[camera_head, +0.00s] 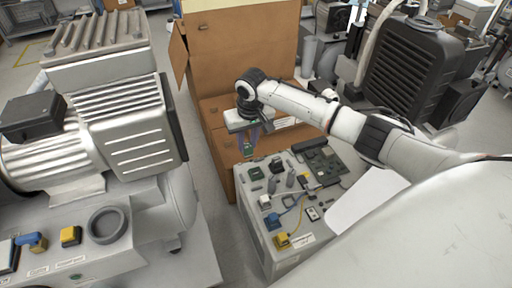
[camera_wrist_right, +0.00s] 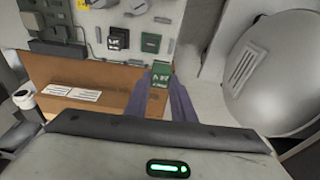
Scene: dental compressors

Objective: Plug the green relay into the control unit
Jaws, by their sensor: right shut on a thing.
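The green relay (camera_head: 249,149) is held between the fingertips of my right gripper (camera_head: 248,142), above the back left corner of the control unit (camera_head: 257,228). In the right wrist view the relay (camera_wrist_right: 160,74) shows its labelled face between the two purple-grey fingers (camera_wrist_right: 162,92), which are shut on it. The control unit's light panel (camera_wrist_right: 185,18) lies beyond the relay in that view. A dark green module (camera_wrist_right: 151,42) and a black module (camera_wrist_right: 118,38) sit on it. The relay appears apart from the panel. My left gripper is out of view.
Large cardboard boxes (camera_head: 240,45) stand behind and beside the control unit. A big grey compressor (camera_head: 125,120) stands at left, and a black finned unit (camera_head: 408,65) at back right. A rounded tank (camera_wrist_right: 275,75) is at right in the wrist view.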

